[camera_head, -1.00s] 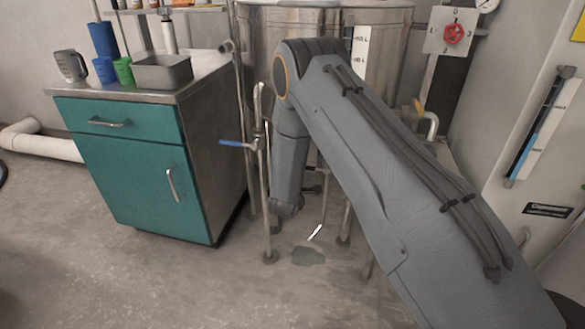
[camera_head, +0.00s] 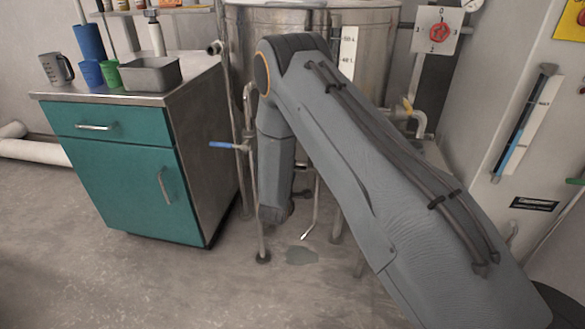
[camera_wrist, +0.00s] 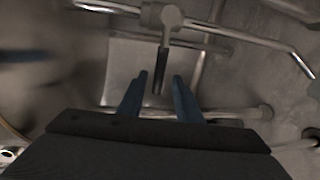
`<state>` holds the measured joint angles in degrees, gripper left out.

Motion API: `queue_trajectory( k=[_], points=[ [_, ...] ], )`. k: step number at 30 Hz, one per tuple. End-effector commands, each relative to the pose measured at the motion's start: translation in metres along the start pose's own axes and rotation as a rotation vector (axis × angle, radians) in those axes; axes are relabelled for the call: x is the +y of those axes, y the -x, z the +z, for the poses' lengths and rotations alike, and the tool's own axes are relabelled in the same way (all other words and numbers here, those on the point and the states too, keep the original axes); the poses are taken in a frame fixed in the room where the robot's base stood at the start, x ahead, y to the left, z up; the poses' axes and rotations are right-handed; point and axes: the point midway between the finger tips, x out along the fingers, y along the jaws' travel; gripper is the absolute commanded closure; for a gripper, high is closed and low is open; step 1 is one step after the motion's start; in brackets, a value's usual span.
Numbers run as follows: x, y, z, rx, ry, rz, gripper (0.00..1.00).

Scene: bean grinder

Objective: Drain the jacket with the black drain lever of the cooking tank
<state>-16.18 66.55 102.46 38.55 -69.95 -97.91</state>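The steel cooking tank (camera_head: 385,50) stands on legs at the top middle of the head view, partly behind my arm. In the wrist view, a lever (camera_wrist: 160,75) with a black grip hangs from a pale metal fitting (camera_wrist: 171,16). My gripper (camera_wrist: 160,92) is open, with one dark blue finger on each side of the grip's lower end. The fingers stand apart from the grip, with gaps on both sides. How deep the grip sits between them I cannot tell. In the head view, my arm hides the gripper and the black grip.
A blue-handled valve (camera_head: 224,145) on a thin pipe is left of my arm. A teal cabinet (camera_head: 125,185) stands further left. Metal pipes (camera_wrist: 255,40) cross around the lever in the wrist view. A dark wet patch (camera_head: 302,255) lies on the open floor. A red knob (camera_head: 439,32) is at upper right.

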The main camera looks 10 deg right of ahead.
Motion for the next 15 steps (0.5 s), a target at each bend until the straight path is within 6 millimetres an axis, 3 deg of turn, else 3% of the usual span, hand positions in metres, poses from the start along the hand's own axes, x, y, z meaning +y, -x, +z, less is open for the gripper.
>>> queue_trajectory(
  k=[6, 15],
  points=[
    [0.002, 0.036, -0.001, 0.002, 0.001, 0.0, 0.68],
    [0.001, 0.051, 0.0, 0.001, -0.001, 0.001, 0.68]
  ],
)
